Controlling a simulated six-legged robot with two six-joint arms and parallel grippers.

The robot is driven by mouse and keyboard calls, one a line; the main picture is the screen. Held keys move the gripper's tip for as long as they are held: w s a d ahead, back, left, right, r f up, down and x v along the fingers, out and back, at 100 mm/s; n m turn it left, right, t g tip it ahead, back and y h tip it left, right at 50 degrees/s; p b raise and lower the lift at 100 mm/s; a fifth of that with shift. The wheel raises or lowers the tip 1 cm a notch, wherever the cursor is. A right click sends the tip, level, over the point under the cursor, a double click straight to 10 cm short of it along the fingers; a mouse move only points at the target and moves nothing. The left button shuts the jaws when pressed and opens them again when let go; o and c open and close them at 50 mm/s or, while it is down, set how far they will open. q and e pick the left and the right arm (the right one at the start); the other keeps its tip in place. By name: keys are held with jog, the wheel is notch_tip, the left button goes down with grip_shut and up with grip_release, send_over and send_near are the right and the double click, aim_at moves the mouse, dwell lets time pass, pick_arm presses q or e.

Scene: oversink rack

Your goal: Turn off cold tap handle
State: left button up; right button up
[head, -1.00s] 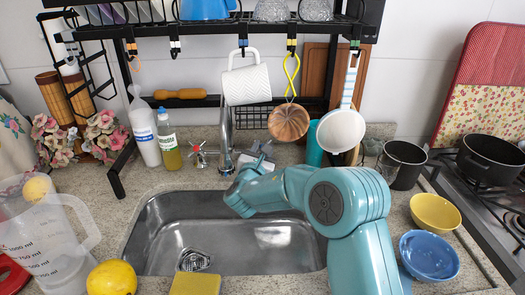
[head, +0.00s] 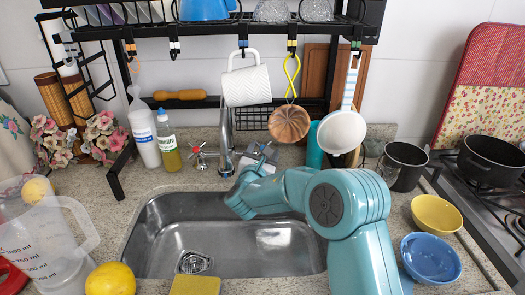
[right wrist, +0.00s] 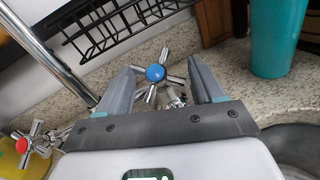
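The cold tap handle is a metal cross handle with a blue centre (right wrist: 156,73) in the right wrist view. My right gripper (right wrist: 162,64) is open, with one finger on each side of this handle. Some handle spokes are close to the fingers; I cannot tell whether they touch. In the head view my right gripper (head: 262,155) is beside the faucet, to its right, and mostly hides the cold handle. The hot tap handle with a red centre (head: 198,153) is left of the faucet spout (head: 226,140). My left gripper is not in view.
The steel sink (head: 180,240) lies in front of the taps. A teal cup (right wrist: 278,38) stands on the counter right of the gripper. A black rack (head: 185,30) with a hanging white mug (head: 247,84) and wooden ladle (head: 289,122) is above. Bottles (head: 168,150) stand to the left.

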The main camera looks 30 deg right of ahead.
jog(key=shift+o, duration=0.3)
jog(key=shift+w+d+f, duration=0.2)
jog(key=shift+f, duration=0.2)
jog(key=shift+w+d+f, duration=0.15)
jog(key=shift+w+f, duration=0.05)
jog(key=shift+f, duration=0.15)
jog(key=shift+s+a+r, duration=0.25)
jog(key=shift+s+r, duration=0.05)
jog(key=shift+r, duration=0.25)
jog(key=shift+w+f, duration=0.15)
